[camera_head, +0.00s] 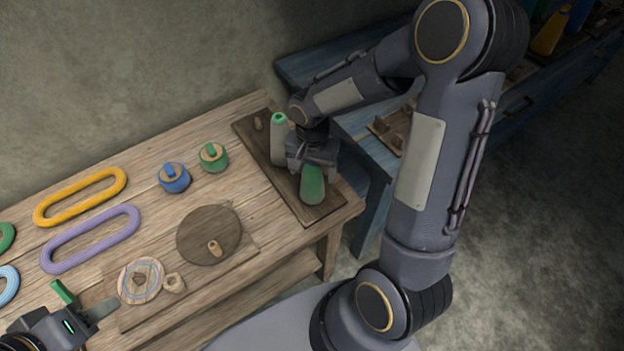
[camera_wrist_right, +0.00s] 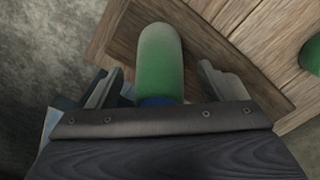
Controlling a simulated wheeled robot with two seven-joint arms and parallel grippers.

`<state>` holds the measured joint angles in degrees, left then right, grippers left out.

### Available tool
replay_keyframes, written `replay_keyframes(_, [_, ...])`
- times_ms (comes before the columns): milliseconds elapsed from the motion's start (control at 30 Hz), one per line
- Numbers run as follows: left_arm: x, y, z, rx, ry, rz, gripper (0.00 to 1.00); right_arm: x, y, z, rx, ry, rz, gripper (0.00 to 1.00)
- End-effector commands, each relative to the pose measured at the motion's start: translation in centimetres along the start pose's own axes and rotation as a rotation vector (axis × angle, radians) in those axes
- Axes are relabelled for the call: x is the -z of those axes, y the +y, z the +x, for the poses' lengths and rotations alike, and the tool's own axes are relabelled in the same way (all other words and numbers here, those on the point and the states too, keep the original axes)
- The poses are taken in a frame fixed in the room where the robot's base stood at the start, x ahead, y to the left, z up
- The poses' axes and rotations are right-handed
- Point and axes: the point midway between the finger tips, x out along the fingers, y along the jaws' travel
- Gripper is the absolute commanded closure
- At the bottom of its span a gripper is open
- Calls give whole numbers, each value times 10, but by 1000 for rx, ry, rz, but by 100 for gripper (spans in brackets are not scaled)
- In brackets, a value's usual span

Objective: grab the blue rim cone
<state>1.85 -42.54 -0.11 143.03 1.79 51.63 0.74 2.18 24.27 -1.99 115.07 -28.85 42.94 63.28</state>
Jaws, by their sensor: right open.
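A green cone (camera_head: 312,186) stands at the near end of a dark wooden tray (camera_head: 328,206). In the right wrist view the green cone (camera_wrist_right: 160,62) lies between the spread fingers of my right gripper (camera_wrist_right: 163,88), and a strip of blue rim (camera_wrist_right: 160,101) shows at its lower end. In the head view my right gripper (camera_head: 312,160) is over the tray, right at this cone. Its fingers are open, and I see a gap on each side of the cone.
A paler green cone (camera_head: 279,142) with a green rim stands close behind my right gripper on the tray. A short peg (camera_head: 258,123) is at the tray's far end. Blue (camera_head: 174,178) and green (camera_head: 213,158) spools, yarn loops and a round board (camera_head: 208,236) lie leftward.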

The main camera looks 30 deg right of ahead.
Motion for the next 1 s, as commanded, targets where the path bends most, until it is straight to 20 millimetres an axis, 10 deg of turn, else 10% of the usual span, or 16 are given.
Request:
replay_keyframes(167, [0, 0, 0, 0, 0, 0, 64, 0, 0, 0, 0, 0, 0, 26])
replay_keyframes(633, [0, 0, 0, 0, 0, 0, 64, 0, 0, 0, 0, 0, -1, 88])
replay_keyframes(1000, [0, 0, 0, 0, 0, 0, 64, 0, 0, -6, 0, 1, 0, 90])
